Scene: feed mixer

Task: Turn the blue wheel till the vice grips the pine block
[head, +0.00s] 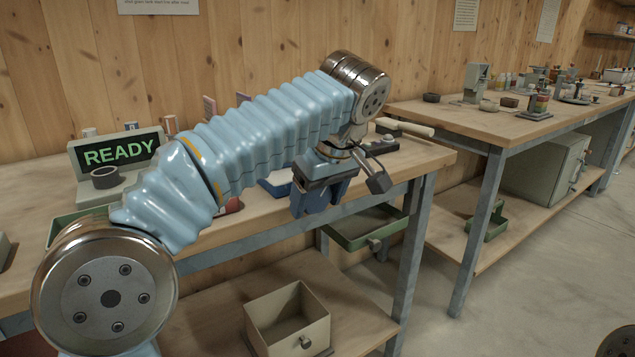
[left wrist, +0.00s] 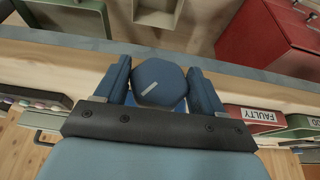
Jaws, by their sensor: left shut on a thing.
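My left gripper (head: 322,196) hangs at the front edge of the workbench in the head view, below my blue sleeved arm. In the left wrist view its two blue fingers (left wrist: 158,84) stand on either side of the blue wheel (left wrist: 160,83), a faceted knob with a pale mark on its face, and are shut on it. In the head view the wheel cannot be told apart from the fingers. A blue part (head: 274,184) shows on the bench just behind the gripper; whether it belongs to the vice is unclear. I cannot make out the pine block or vice jaws. My right gripper is out of view.
A READY display (head: 120,151) stands at the back left of the bench. A green tray (head: 365,232) hangs under the bench, and an open cream box (head: 290,322) sits on the lower shelf. A red bin labelled FAULTY (left wrist: 257,115) shows in the left wrist view.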

